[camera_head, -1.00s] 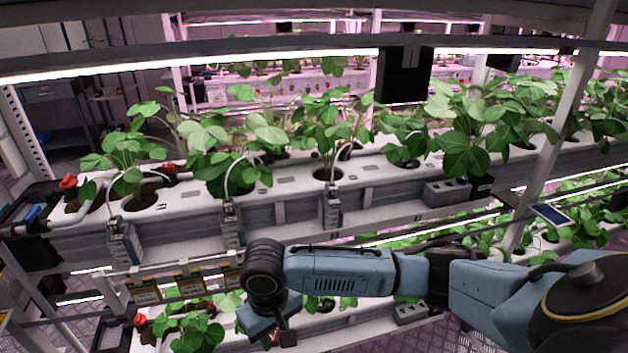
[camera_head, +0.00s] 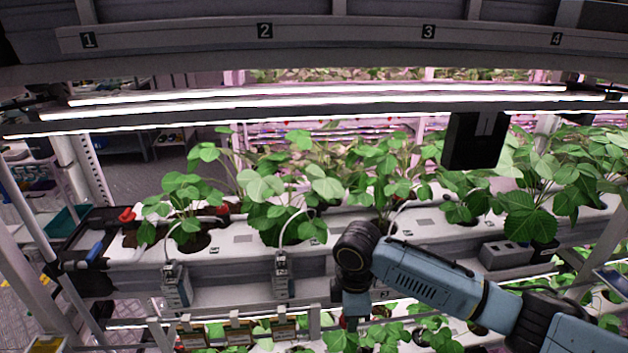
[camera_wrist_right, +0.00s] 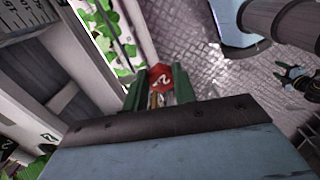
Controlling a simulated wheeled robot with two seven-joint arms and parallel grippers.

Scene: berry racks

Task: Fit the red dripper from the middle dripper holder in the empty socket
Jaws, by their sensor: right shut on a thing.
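In the right wrist view, my right gripper (camera_wrist_right: 158,92) is shut on the red dripper (camera_wrist_right: 161,76), whose numbered red head shows between the green fingers. In the head view, my right gripper (camera_head: 351,322) points down in front of the trough, and its fingers and the dripper are hard to make out. Small labelled boxes (camera_head: 237,333) on the lower rail may be the dripper holders, partly hidden; I cannot tell the middle one for sure. I cannot pick out the empty socket. A small dark and green shape (camera_wrist_right: 296,78) in the wrist view may be my left gripper.
The white planting trough (camera_head: 235,240) carries several leafy plants. Grey tubed units (camera_head: 176,287) hang on its front, one (camera_head: 282,275) to the right. A grey block (camera_head: 506,254) sits on the trough's right part. A black box (camera_head: 475,140) hangs from the light bar above.

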